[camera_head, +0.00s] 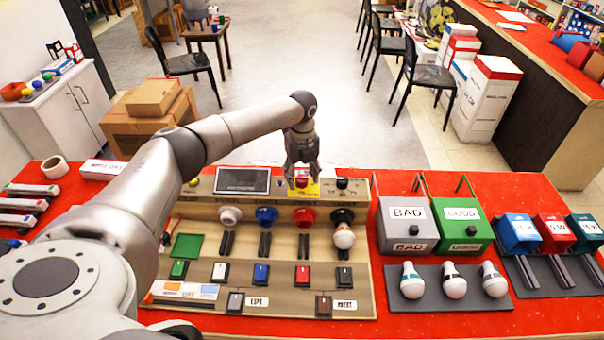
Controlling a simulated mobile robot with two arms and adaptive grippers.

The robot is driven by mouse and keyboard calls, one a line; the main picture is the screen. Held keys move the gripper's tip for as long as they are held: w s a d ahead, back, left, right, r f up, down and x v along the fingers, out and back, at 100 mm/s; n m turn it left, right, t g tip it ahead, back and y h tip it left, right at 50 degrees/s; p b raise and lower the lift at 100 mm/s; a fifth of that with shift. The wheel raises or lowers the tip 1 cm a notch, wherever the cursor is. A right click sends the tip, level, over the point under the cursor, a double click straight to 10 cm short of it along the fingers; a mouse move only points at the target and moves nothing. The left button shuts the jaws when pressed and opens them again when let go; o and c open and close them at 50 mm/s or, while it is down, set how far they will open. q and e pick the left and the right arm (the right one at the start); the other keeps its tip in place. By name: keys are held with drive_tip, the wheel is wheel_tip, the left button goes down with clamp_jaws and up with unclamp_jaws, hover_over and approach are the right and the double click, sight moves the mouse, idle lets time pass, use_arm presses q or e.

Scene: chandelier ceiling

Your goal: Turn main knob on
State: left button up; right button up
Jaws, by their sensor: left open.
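A wooden test panel (212,213) lies on the red table. At its back edge are a red button or knob (302,182) on a yellow plate and a small black knob (342,184) to its right. I cannot read which one is the main knob. My left gripper (302,174) is open and points down, its fingers over the red one and partly hiding it. I cannot tell whether they touch it. The black knob stands clear of the fingers. My right gripper is out of view.
A dark screen (242,181) sits left of the red knob. Coloured sockets, one holding a bulb (344,237), and several switches fill the panel. A grey BAD box (406,222) and a green GOOD box (459,221) stand to the right, behind three bulbs.

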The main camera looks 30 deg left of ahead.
use_arm(q)
drive_tip(key=shift+f, duration=0.45)
drive_tip(key=shift+c, duration=0.3)
drive_tip(key=c, duration=1)
drive_tip(key=shift+o, duration=0.2)
